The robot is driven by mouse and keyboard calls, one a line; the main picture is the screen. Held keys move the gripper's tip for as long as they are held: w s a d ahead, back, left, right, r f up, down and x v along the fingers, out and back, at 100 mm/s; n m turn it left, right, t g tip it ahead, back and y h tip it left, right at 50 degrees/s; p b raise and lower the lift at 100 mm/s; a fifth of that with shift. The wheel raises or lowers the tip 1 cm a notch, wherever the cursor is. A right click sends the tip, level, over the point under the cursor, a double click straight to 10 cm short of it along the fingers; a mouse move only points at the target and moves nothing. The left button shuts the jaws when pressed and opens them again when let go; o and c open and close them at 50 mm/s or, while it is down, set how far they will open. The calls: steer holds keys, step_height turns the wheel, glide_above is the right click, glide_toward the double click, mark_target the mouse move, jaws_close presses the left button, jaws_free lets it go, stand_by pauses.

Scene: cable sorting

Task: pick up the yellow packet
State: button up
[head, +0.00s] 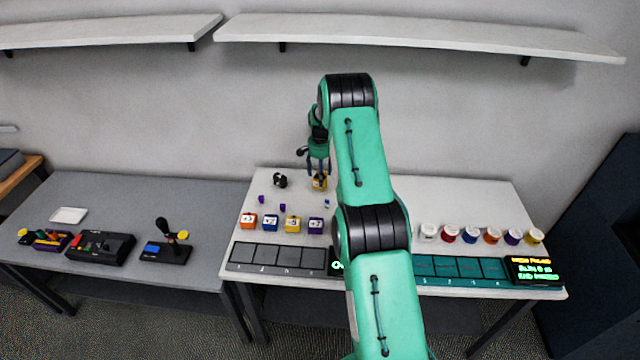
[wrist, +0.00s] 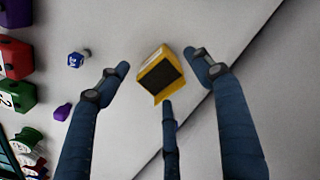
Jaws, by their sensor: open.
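The yellow packet (wrist: 153,68) is a small box-like thing with a dark face in the middle of the wrist view. In the head view the yellow packet (head: 319,184) is at the back of the white table, just below my gripper (head: 318,168). In the wrist view my gripper (wrist: 158,72) is open, with one finger to the left of the packet, one to the right and a third below it. The third fingertip is close to the packet's lower corner; I cannot tell if it touches. Nothing is held.
Left of the packet are a black ring-like object (head: 280,180) and a blue die (wrist: 75,59). Labelled cubes (head: 270,222) stand nearer the front, behind grey pads (head: 285,257). Lidded jars (head: 471,234) stand at the right. A dark seam or edge (wrist: 203,106) runs right of the packet.

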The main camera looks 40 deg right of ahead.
steer(key=shift+f, duration=2.05)
steer(key=c, duration=1.1)
